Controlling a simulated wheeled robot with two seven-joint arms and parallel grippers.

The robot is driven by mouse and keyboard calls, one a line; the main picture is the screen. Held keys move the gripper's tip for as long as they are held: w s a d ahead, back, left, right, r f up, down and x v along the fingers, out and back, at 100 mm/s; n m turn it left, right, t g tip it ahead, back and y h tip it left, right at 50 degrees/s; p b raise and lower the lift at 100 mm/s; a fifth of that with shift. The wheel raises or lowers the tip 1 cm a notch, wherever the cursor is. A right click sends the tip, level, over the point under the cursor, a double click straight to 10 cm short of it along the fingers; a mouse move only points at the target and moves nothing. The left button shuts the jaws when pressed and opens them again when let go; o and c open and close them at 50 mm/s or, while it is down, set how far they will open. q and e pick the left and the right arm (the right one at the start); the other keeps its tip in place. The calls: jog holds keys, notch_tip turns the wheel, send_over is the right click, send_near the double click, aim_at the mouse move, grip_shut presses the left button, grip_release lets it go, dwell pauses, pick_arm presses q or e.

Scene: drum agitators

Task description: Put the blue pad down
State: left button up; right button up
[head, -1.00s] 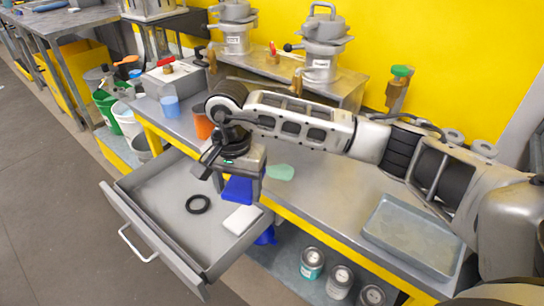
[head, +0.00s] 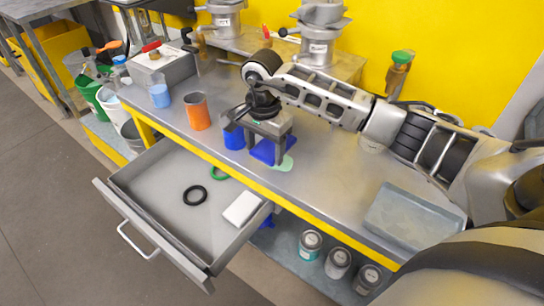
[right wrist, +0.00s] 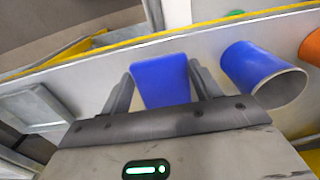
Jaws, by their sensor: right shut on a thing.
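My right gripper (head: 268,146) is shut on the blue pad (head: 263,154), holding it over the front part of the metal workbench (head: 330,200). In the right wrist view the blue pad (right wrist: 161,82) sits between the two fingers (right wrist: 158,78). Whether it touches the bench is hard to tell. A pale green pad (head: 285,164) lies on the bench at the blue pad's edge, partly hidden behind it. My left gripper is not in view.
A blue cup (head: 233,139) stands just left of the gripper, with an orange cup (head: 198,112) beyond. The drawer (head: 155,185) is open, holding a black ring (head: 195,195), a green ring (head: 218,174) and a white block (head: 241,209). A grey tray (head: 413,218) sits at right.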

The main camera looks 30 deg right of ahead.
aim_at(272, 150)
jog(key=shift+s+d+f, duration=0.1)
jog(key=shift+d+f, duration=0.45)
jog(key=shift+f, duration=0.05)
jog(key=f, duration=0.1)
jog(key=f+p, duration=0.1)
jog(key=f, duration=0.1)
jog(key=shift+s+d, duration=0.1)
jog(key=shift+d, duration=0.25)
jog(key=shift+f, duration=0.5)
jog(key=shift+f, duration=0.1)
jog(key=o, duration=0.9)
jog(key=shift+o, duration=0.2)
